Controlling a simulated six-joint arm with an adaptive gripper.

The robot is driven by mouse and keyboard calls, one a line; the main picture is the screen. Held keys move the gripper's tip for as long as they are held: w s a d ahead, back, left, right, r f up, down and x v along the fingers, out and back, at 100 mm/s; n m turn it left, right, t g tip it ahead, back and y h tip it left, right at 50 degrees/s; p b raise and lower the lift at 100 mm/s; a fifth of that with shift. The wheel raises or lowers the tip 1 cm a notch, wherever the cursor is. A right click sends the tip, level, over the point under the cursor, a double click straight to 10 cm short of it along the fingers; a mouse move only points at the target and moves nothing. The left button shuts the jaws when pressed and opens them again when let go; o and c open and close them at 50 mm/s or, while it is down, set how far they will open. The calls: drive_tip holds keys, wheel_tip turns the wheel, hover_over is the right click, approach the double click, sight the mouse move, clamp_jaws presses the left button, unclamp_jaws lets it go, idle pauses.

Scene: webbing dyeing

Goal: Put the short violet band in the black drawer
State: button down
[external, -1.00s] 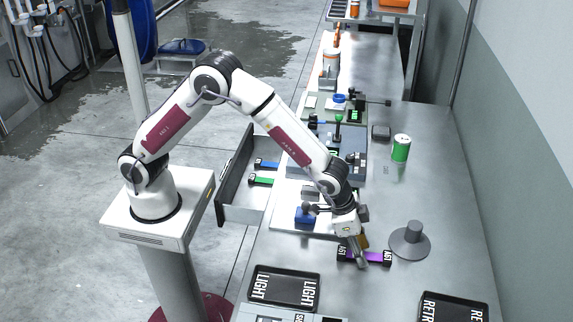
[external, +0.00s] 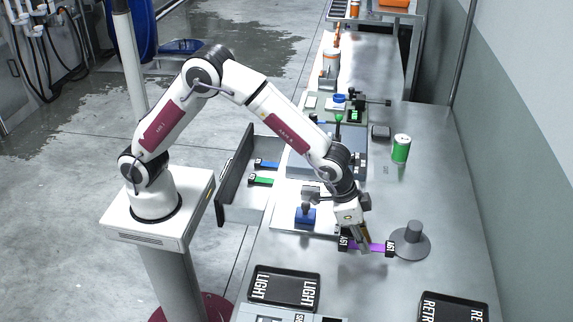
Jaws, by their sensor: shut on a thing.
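The violet band (external: 378,248) has black labelled end pieces and lies crosswise in my gripper. The black drawer (external: 228,216) is pulled open on the left side of the bench, left of my gripper. A blue band (external: 266,164) and a green band (external: 262,181) with black ends lie in it.
A grey round stand (external: 411,243) is close to the band's right end. A blue block (external: 305,216) on a white board lies between my gripper and the drawer. A black LIGHT tray (external: 285,289) is at the front. A green can (external: 401,149) stands farther back.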

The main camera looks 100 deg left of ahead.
sight(345, 238)
drive_tip(key=shift+r, duration=3.05)
drive_tip(key=shift+w, duration=0.15)
drive_tip(key=shift+s+f, duration=0.2)
drive_tip(key=shift+f, duration=0.15)
drive_tip(key=shift+m, duration=0.5)
drive_tip(key=s, duration=0.2)
drive_tip(key=s+a+f, duration=0.1)
drive_tip(key=s, duration=0.1)
drive_tip(key=s+f, duration=0.1)
drive_tip(key=s, duration=0.1)
drive_tip(key=shift+s+a+f, duration=0.15)
drive_tip(key=shift+s+a, duration=0.05)
drive_tip(key=s+a+r, duration=0.1)
drive_tip(key=s+a, duration=0.1)
drive_tip(key=s, duration=0.4)
drive_tip(key=s+a+r+n, duration=0.1)
drive_tip(key=s+a, duration=0.2)
drive_tip(key=s, duration=0.3)
drive_tip(key=shift+a+r, duration=0.25)
drive_tip(key=shift+a, duration=0.05)
drive_tip(key=shift+d+f, duration=0.1)
